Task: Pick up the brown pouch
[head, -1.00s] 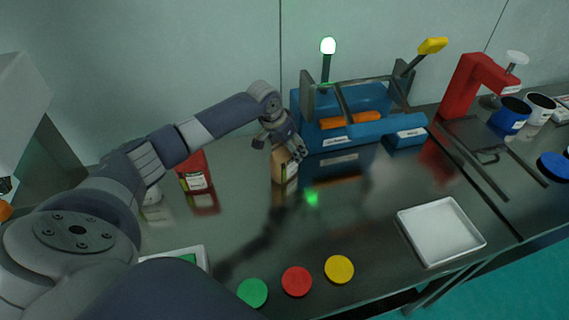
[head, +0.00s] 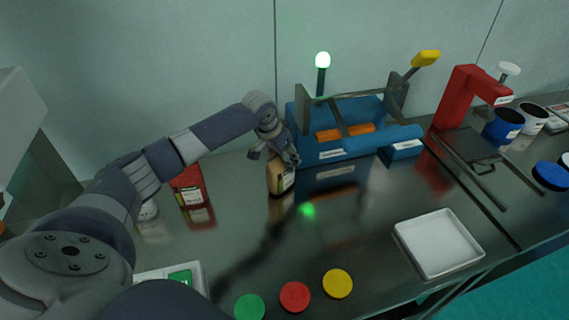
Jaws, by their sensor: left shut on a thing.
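The brown pouch (head: 275,178) stands upright near the back middle of the steel table, in front of and left of the blue sieve machine. It has a pale label on its right side. My left gripper (head: 277,160) reaches down over it from the left and is shut on its upper part, which the fingers partly hide. I cannot tell whether its bottom touches the table. My right gripper is not in the head view.
The blue machine (head: 350,145) with orange parts stands close right of the pouch. A white tray (head: 438,244) lies at the right. Green, red (head: 295,297) and yellow discs lie at the front. The table's middle is clear.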

